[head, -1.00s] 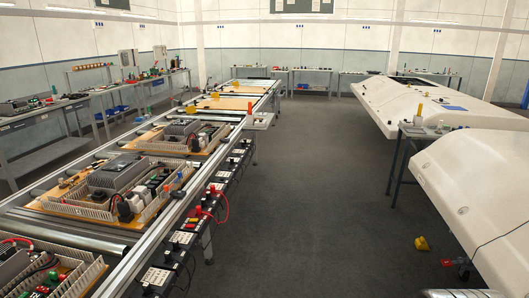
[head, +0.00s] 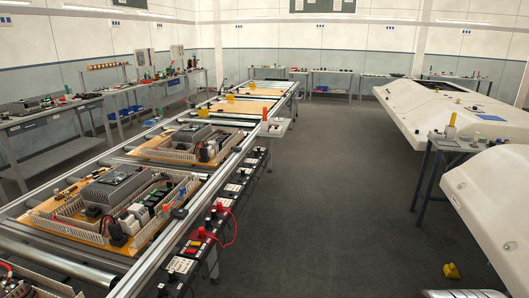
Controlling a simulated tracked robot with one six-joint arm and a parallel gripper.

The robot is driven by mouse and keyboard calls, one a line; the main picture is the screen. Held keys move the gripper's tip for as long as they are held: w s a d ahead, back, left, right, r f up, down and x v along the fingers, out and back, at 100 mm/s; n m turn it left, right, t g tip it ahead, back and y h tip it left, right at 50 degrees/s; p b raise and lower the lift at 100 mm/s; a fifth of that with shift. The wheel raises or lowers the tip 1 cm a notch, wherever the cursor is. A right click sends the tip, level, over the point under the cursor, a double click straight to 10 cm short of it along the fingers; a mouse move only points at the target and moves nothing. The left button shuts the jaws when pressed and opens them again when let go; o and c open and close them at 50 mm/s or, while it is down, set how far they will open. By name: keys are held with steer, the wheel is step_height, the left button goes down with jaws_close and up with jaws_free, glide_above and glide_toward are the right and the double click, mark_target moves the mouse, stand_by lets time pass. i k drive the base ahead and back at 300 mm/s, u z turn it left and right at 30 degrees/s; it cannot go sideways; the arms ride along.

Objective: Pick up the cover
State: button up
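I cannot make out a separate duct cover in the head view. White slotted wiring ducts (head: 60,222) frame the components on a wooden panel (head: 40,207) that lies on the roller conveyor at the left. A second panel (head: 150,150) with similar ducts lies farther along the conveyor. Whether any duct there has a cover on it is too small to tell. My gripper is not in view.
The conveyor (head: 150,262) runs from the near left to the back. Black boxes with red leads (head: 212,232) hang along its right side. Dark floor (head: 330,190) is clear in the middle. Large white shells (head: 490,200) and a small table (head: 455,145) stand right. A yellow object (head: 451,270) lies on the floor.

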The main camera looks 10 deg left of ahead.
mark_target(180, 147)
steer(key=u, duration=0.25)
steer(key=i, duration=1.5)
steer(key=u, duration=0.7)
steer(key=i, duration=1.05)
steer(key=z, duration=1.4)
